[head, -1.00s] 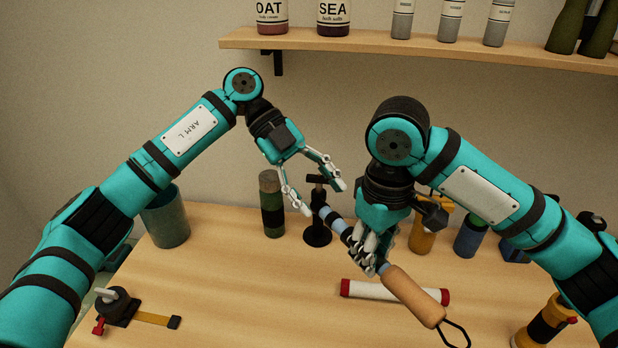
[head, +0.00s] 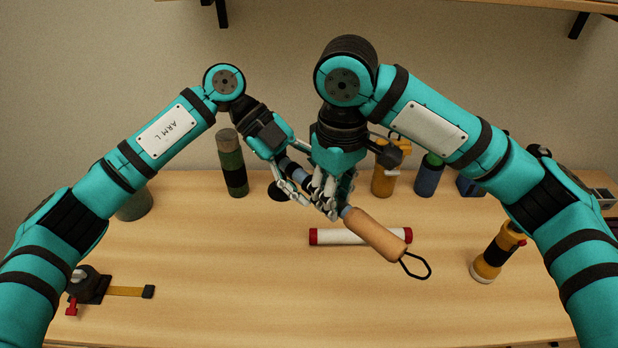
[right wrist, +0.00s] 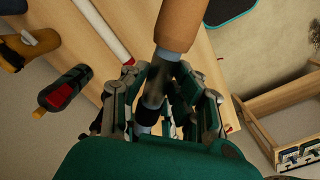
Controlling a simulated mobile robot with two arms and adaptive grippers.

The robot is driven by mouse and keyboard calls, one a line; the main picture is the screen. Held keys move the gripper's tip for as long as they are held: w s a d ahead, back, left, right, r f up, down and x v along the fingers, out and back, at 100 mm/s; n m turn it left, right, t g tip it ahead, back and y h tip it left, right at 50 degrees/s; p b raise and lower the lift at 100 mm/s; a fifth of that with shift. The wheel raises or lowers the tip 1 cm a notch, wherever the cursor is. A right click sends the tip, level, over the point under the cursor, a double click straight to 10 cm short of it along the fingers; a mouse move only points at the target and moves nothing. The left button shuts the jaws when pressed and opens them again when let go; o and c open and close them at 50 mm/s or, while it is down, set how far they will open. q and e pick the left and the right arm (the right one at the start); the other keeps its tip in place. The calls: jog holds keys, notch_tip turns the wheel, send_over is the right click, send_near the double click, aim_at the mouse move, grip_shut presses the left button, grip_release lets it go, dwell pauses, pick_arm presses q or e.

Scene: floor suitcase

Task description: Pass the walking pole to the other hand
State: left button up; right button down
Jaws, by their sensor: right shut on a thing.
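The walking pole has a tan handle (head: 375,233) with a black wrist loop at its lower right end and a grey and dark shaft towards the upper left. My right gripper (head: 329,200) is shut on the shaft just above the handle and holds the pole tilted over the table. In the right wrist view the handle (right wrist: 182,24) points away from the fingers. My left gripper (head: 303,178) is close beside the right one, its fingers spread around the dark upper part of the shaft. Its far finger is partly hidden, and I see no clear closing on the pole.
Below the pole lies a white tube with red caps (head: 340,238). A yellow torch (head: 490,258) stands at right, a tape-like tool (head: 90,286) at left. A green cylinder (head: 232,168), yellow bottle (head: 384,182) and blue container (head: 427,180) stand behind. The front middle is clear.

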pick_arm(q)
grip_shut()
pick_arm(e)
jog(key=c, duration=1)
grip_release()
jog(key=shift+o, duration=0.2)
